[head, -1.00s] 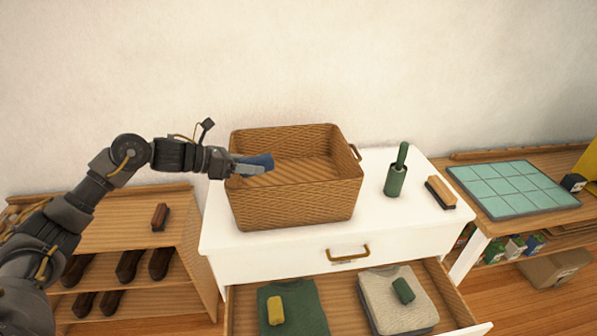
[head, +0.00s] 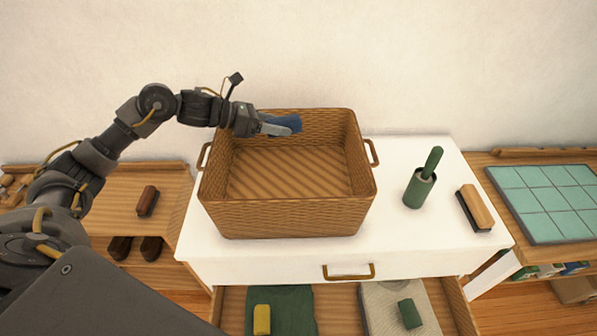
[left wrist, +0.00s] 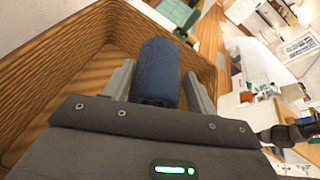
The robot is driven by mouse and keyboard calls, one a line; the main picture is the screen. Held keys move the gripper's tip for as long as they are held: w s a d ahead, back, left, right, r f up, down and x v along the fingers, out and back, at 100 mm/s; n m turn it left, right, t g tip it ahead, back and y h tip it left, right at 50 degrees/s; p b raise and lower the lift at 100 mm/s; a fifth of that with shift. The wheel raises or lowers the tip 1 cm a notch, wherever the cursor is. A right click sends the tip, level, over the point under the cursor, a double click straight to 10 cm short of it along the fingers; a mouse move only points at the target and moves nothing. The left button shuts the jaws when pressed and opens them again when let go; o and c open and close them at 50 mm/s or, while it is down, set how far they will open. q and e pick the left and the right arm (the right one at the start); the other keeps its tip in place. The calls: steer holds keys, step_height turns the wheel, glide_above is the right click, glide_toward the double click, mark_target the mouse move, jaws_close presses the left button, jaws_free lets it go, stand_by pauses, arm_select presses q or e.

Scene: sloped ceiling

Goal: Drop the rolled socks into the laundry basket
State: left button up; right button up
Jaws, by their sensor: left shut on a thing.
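A dark blue roll of socks (head: 287,123) is held in my left gripper (head: 272,129), which is shut on it. In the left wrist view the blue roll (left wrist: 155,72) lies between the two grey fingers. The wicker laundry basket (head: 287,218) stands on the white dresser, and its visible floor is empty. My left gripper and the roll are over the back part of the basket's opening. A yellow roll (head: 262,320) and a green roll (head: 410,313) lie on folded clothes in the open drawer. My right gripper is not in view.
On the white dresser top (head: 405,150), a green-handled roller in a holder (head: 419,188) and a wooden brush (head: 474,208) stand right of the basket. A low wooden shelf (head: 110,200) is at left. A bench with a teal grid board (head: 545,202) is at right.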

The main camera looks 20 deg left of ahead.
arm_select(q)
steer(key=shift+s+f, duration=0.15)
steer(key=shift+s, duration=0.4)
steer(key=shift+s+f, duration=0.15)
steer(key=shift+s, duration=0.4)
steer(key=w+f, duration=0.1)
steer(key=f, duration=0.1)
steer(key=w+f+b, duration=0.1)
steer(key=f, duration=0.1)
steer(key=shift+w, duration=0.2)
steer(key=shift+s+f, duration=0.35)
steer(key=shift+f, duration=0.25)
steer(key=o, duration=0.6)
steer(key=shift+w, duration=0.1)
steer(key=o, duration=0.5)
steer(key=shift+c, duration=0.2)
steer(key=shift+s+r, duration=0.1)
steer(key=shift+s, duration=0.1)
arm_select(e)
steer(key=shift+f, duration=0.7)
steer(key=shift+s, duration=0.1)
